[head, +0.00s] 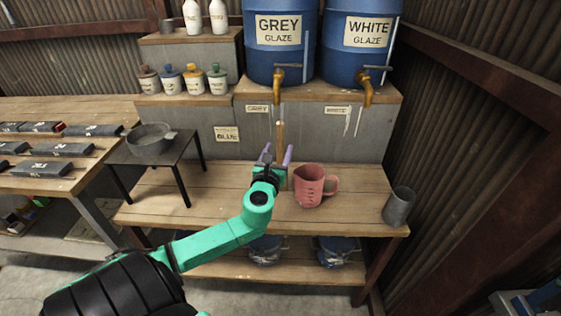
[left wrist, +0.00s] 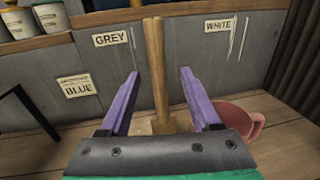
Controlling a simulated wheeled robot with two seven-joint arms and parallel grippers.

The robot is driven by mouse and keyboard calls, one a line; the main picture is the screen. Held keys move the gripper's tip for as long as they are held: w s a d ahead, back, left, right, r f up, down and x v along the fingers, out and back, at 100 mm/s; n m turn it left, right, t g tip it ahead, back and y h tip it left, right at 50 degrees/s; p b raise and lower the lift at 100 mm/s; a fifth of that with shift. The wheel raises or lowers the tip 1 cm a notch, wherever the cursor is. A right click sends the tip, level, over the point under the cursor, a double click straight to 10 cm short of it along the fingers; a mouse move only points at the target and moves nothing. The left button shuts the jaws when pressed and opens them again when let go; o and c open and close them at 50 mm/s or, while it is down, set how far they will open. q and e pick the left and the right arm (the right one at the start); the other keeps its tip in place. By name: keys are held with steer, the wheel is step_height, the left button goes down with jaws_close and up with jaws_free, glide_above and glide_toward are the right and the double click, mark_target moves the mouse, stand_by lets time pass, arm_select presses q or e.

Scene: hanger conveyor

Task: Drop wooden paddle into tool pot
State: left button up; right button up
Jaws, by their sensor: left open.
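The wooden paddle (head: 280,132) stands upright at the back of the lower bench, in front of the grey panel. In the left wrist view the paddle (left wrist: 156,70) shows between the two purple fingers, its wider end low down near the bench. My left gripper (head: 278,153) is open, with its fingers pointing at the paddle; I cannot tell whether they touch it. A grey cylindrical pot (head: 398,206), which looks like the tool pot, stands upright at the bench's right end. My right gripper is not in view.
A pink jug (head: 310,187) stands just right of my left gripper, between it and the grey pot. A small dark stand (head: 175,147) with a grey bowl (head: 151,139) is at left. Blue glaze barrels (head: 280,62) with brass taps are above. The bench front is clear.

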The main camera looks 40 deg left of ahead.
mark_target(279, 142)
arm_select(q)
steer(key=x, duration=0.4)
steer(key=shift+w+a+r, duration=0.1)
steer(key=shift+a+r, duration=0.05)
steer(key=shift+a, duration=0.1)
steer(key=shift+w+a, duration=0.2)
steer(key=shift+w, duration=0.25)
steer(key=shift+s, duration=0.15)
jaws_close()
steer(key=shift+d, duration=0.1)
stand_by(0.4)
